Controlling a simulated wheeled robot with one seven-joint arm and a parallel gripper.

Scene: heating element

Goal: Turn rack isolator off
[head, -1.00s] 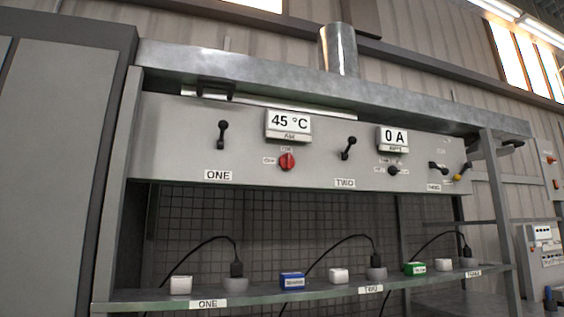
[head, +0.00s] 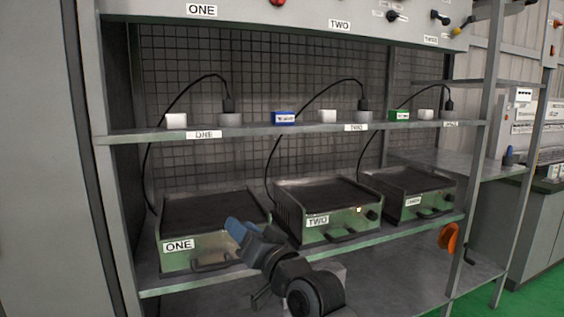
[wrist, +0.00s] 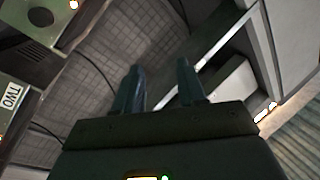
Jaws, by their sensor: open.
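A red rotary switch (head: 278,2) is cut off by the top edge of the head view, on the grey panel above the rack's shelves. A black knob (head: 395,16) with small labels sits further right on the same panel. I cannot tell from the lettering which one is the rack isolator. My gripper (wrist: 158,88) is open and empty in the wrist view, its two fingers apart. In the head view my arm rises low in front of the bottom shelf, well below the panel. The gripper touches neither switch.
Green-sided heating units ONE (head: 215,250), TWO (head: 335,229) and a third (head: 415,209) stand on the lower shelf. Cables, a blue box (head: 283,118) and a green box (head: 399,115) are on the middle shelf. An orange item (head: 448,238) is at the right post.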

